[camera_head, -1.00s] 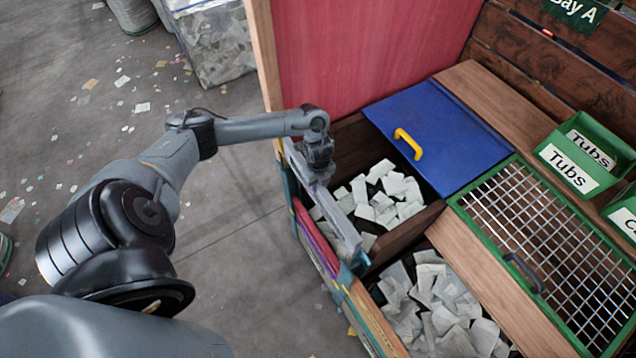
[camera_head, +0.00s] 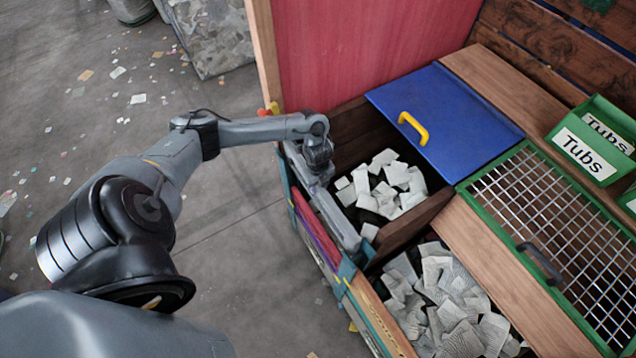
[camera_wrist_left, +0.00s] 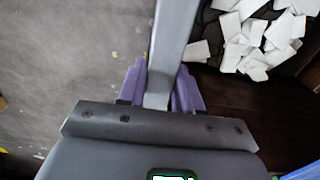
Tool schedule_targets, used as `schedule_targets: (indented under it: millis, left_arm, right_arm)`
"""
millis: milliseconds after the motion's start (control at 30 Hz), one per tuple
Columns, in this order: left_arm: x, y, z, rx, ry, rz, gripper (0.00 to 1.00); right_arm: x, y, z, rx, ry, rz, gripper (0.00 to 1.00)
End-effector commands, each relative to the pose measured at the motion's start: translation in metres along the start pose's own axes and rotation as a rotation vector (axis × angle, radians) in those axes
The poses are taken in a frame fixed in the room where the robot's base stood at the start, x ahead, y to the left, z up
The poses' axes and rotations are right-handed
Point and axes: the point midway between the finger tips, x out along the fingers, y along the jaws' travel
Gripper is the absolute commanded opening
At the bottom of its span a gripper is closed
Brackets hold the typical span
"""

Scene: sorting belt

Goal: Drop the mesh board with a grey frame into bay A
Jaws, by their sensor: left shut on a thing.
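My left gripper (camera_head: 318,178) is above the front edge of the wooden bin. In the left wrist view its purple fingers (camera_wrist_left: 160,88) are shut on a straight grey bar, the frame edge of the board (camera_wrist_left: 174,40). In the head view this grey edge (camera_head: 338,222) runs along the bin's front side, seen almost edge-on; no mesh face shows clearly. A green sign (camera_head: 600,4) at the top right is almost cut off and its text is unreadable now. My right gripper is not in view.
An open compartment with white scraps (camera_head: 390,185) lies right of the gripper, beside a blue lid (camera_head: 455,120) with a yellow handle. A green-framed mesh lid (camera_head: 560,235) is further right, beside another scrap-filled opening (camera_head: 445,305). A red panel (camera_head: 370,45) rises at the back.

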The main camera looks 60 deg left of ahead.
Motion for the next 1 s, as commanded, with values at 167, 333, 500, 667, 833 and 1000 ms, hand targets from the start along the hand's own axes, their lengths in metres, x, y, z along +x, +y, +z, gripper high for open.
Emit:
schedule_targets:
  millis: [167, 333, 500, 667, 833, 1000]
  left_arm:
    - [0.028, -0.001, 0.0, -0.001, 0.0, -0.002, 0.0]
    - [0.05, -0.001, 0.0, -0.001, 0.0, -0.001, 0.0]
    - [0.072, -0.001, 0.001, -0.001, 0.0, -0.002, 0.0]
    - [0.093, -0.001, 0.0, 0.0, 0.001, -0.002, 0.0]
    - [0.115, -0.001, 0.0, -0.001, 0.0, -0.003, 0.0]
    - [0.137, -0.001, 0.0, 0.0, 0.0, -0.002, 0.0]
  right_arm:
    - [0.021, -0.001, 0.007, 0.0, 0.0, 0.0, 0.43]
    - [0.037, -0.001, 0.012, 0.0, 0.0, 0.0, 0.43]
    - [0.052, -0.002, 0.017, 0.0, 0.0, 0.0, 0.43]
    - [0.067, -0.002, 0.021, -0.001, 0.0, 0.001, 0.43]
    - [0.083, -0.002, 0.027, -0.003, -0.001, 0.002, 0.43]
    - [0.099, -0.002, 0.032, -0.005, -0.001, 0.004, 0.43]
